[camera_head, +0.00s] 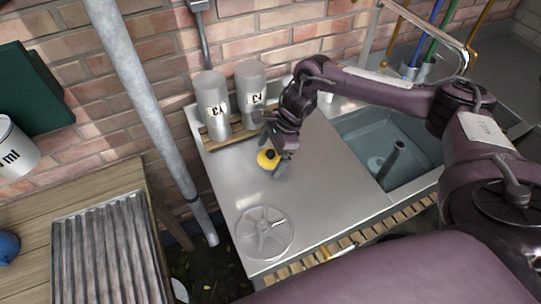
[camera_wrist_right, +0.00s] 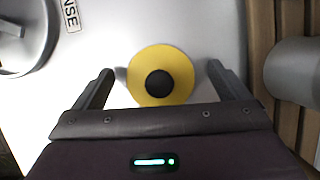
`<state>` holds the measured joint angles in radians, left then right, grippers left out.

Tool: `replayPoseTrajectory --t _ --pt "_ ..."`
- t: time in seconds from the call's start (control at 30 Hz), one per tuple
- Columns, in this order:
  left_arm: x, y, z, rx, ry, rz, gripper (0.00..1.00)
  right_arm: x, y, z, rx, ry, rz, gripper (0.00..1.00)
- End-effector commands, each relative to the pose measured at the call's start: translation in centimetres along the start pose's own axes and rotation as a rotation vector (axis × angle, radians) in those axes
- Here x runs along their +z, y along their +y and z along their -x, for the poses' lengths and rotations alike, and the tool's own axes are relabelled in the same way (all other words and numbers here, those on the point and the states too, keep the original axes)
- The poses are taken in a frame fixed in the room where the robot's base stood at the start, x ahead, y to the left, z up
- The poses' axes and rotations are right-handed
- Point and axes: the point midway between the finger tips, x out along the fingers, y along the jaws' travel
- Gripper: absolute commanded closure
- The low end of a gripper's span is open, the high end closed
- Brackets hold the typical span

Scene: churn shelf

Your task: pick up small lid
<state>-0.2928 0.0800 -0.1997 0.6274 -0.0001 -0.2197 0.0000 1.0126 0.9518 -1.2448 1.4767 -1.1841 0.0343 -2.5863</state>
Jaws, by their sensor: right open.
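The small lid (camera_head: 267,160) is a yellow disc with a dark round knob on the metal counter. In the right wrist view the small lid (camera_wrist_right: 144,77) lies between the open fingers, with a gap on each side. My right gripper (camera_head: 271,152) is at the lid in the head view and hides part of it. In the right wrist view my right gripper (camera_wrist_right: 160,82) is open and empty, its two dark fingers on either side of the lid. My left gripper is not in view.
Two grey canisters (camera_head: 213,108) stand on a wooden rack at the back of the counter (camera_head: 240,185). A clear spoked disc (camera_head: 264,234) lies near the front. A sink (camera_head: 400,135) is on the right. A grey pipe (camera_head: 150,105) rises left of the counter.

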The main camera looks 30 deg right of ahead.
Motion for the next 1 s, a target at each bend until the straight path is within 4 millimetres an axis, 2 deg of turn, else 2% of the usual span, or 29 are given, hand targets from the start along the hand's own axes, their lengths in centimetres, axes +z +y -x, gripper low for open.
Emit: replayPoseTrajectory --t 0.1,0.47,0.8,1.0 --pt "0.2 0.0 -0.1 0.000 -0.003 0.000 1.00 0.0 0.0 0.0 0.000 0.000 0.000 0.05" --pt "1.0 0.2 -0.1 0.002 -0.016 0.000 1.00 0.0 0.0 0.0 0.000 0.000 0.000 0.52" --pt "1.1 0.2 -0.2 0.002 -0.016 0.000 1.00 0.1 0.0 0.3 -0.001 -0.001 0.000 0.53" --pt "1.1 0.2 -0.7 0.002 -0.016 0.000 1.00 0.8 -0.1 2.1 -0.004 -0.002 0.002 0.53"
